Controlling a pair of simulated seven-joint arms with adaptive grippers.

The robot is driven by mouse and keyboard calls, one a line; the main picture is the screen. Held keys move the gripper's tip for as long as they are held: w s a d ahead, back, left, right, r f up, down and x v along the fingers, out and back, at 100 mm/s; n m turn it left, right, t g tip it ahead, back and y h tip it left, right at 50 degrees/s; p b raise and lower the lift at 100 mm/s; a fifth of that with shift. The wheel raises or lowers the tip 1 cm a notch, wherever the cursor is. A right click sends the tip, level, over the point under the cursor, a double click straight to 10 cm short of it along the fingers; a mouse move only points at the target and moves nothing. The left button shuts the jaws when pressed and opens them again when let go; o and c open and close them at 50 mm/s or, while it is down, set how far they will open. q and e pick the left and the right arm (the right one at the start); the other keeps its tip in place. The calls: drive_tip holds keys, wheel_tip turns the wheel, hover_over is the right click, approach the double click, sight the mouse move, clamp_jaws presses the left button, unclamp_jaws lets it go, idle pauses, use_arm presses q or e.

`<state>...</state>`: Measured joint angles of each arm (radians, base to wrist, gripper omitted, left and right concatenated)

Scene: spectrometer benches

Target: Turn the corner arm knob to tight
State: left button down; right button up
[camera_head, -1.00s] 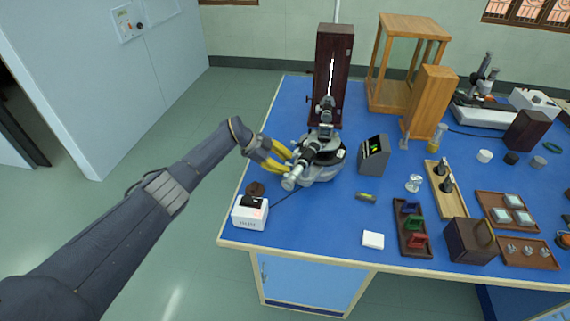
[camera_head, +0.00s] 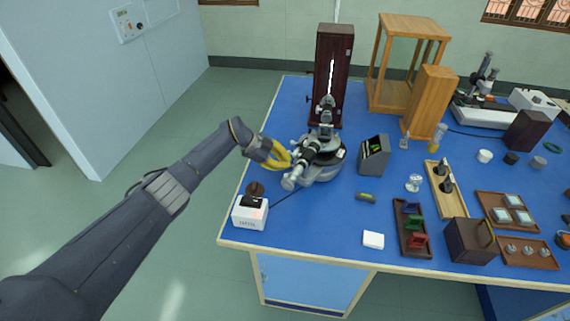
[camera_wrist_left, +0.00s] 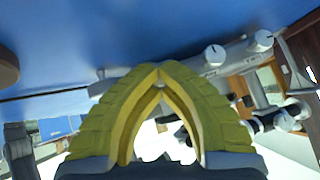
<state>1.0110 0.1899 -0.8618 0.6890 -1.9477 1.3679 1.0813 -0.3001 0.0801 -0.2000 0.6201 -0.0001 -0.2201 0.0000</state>
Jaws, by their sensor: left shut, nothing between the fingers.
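The spectrometer (camera_head: 322,168), grey and round-based with a dark and silver telescope arm, stands at the left part of the blue bench. My left gripper (camera_head: 286,160) has yellow fingers and is beside its left side. In the left wrist view my gripper (camera_wrist_left: 160,68) is shut, its tips meeting with nothing between them. Just beyond the tips runs a grey arm with a white-faced round knob (camera_wrist_left: 214,55) and another knob (camera_wrist_left: 262,40) farther right. I cannot tell which knob is the corner arm one, or whether the fingertips touch the arm. My right gripper is out of view.
A white box (camera_head: 250,212) with a cable sits at the bench's near left corner. A dark tall lamp housing (camera_head: 332,65) stands behind the spectrometer, and a small grey display unit (camera_head: 374,155) is to its right. The floor left of the bench is clear.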

use_arm(q)
drive_tip(key=shift+s+f+m+t, duration=0.1)
drive_tip(key=shift+m+t, duration=0.2)
drive_tip(key=shift+t, duration=0.2)
drive_tip(key=c, duration=2.1)
unclamp_jaws()
drive_tip(key=o, duration=0.6)
drive_tip(key=shift+c, duration=0.2)
drive_tip(key=shift+g, duration=0.5)
